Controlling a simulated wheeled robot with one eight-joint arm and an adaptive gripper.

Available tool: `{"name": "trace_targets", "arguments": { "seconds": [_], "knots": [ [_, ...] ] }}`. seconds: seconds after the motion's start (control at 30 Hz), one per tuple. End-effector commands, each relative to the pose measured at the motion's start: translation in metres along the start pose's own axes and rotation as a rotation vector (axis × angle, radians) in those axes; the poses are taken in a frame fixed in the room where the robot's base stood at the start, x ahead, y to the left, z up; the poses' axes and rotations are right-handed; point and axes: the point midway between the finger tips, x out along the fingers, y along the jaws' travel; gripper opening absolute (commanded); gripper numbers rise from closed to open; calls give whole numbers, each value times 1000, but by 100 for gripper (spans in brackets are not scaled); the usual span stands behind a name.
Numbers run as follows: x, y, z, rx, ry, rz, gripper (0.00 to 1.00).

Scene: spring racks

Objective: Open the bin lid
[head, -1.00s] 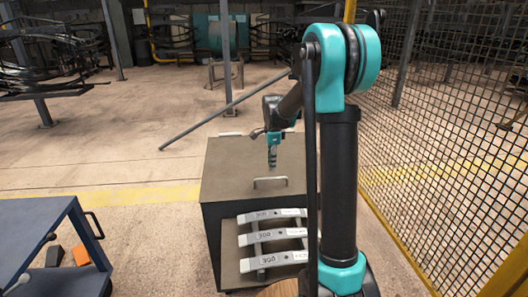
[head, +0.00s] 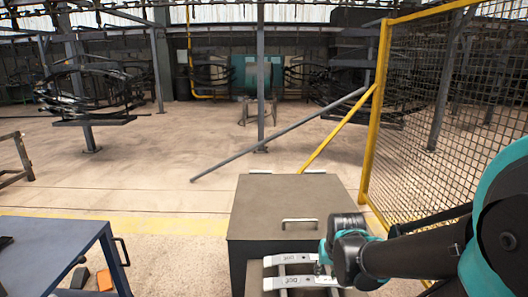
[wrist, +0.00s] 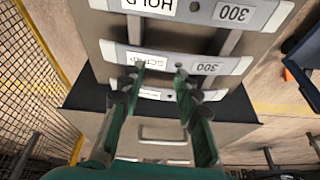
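The bin is a dark grey box with a flat brown-grey bin lid (head: 270,205), lying shut in the head view. A pale lid handle (head: 300,223) lies near the lid's front edge. In the wrist view the handle (wrist: 163,141) shows beyond my gripper, between the lower parts of the fingers. My gripper (wrist: 158,70) is open and empty, its tips over the labelled strips in front of the bin. In the head view my wrist hides most of the fingers and part of the bin's front.
A stand with pale curved strips (head: 292,283) marked 300, HOLD and SCRAP is right in front of the bin. A blue-grey table (head: 60,245) stands at left. A yellow-framed mesh fence (head: 375,120) is at right. A slanted grey bar (head: 270,138) is behind the bin.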

Motion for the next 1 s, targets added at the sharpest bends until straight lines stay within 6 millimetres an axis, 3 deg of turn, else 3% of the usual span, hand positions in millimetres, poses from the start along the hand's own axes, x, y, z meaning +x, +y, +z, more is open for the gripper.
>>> {"name": "trace_targets", "arguments": {
  "seconds": [0.13,0.27,0.37,0.8,1.0],
  "knots": [
    [2,3,19,-89,15,0,32],
    [-1,1,7,-170,12,0,32],
    [-8,-4,-25,-308,-3,-1,32],
    [-54,-46,-214,-1231,-101,-57,32],
    [-68,-62,-269,-1544,-127,-96,32]
  ]
}}
